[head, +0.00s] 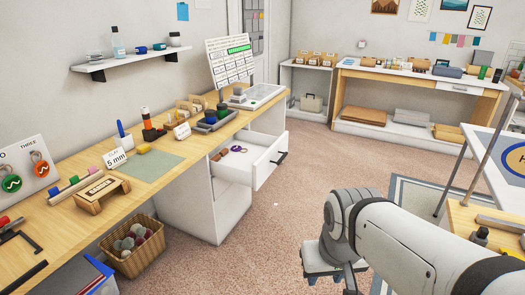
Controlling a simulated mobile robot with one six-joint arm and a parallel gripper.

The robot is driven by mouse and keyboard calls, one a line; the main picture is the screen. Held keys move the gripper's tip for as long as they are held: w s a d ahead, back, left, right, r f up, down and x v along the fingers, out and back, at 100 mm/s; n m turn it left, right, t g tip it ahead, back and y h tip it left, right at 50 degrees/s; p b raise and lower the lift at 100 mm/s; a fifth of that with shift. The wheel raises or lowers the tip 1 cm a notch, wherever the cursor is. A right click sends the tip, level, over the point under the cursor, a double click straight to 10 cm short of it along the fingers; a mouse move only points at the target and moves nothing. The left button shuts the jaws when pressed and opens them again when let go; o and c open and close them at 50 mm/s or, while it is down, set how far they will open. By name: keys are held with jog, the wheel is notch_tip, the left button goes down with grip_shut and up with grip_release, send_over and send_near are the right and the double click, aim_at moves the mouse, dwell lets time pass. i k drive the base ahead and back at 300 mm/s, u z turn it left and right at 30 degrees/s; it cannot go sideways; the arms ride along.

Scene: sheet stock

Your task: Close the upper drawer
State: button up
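The upper drawer (268,168) is pulled out from the white cabinet (200,203) under the wooden workbench. Its front faces right and carries a dark handle (281,158). Small purple and brown ring-like items (238,149) lie inside the drawer. My gripper (325,273) hangs at the end of my white arm, to the right of and lower in the picture than the drawer front. It is apart from the drawer and the handle. My arm partly hides its fingers, and I cannot tell whether they are open.
The workbench (178,137) runs along the left wall, with tools, signs and trays on it. A wicker basket (135,250) of yarn-like balls stands on the floor below it. Bare carpet (278,210) lies between drawer and gripper. A table (490,150) stands at right.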

aim_at(251, 168)
jog(key=i, duration=1.65)
jog(key=z, duration=0.5)
jog(key=k, duration=0.2)
jog(key=u, duration=0.8)
jog(key=i, duration=1.1)
jog(key=z, duration=0.2)
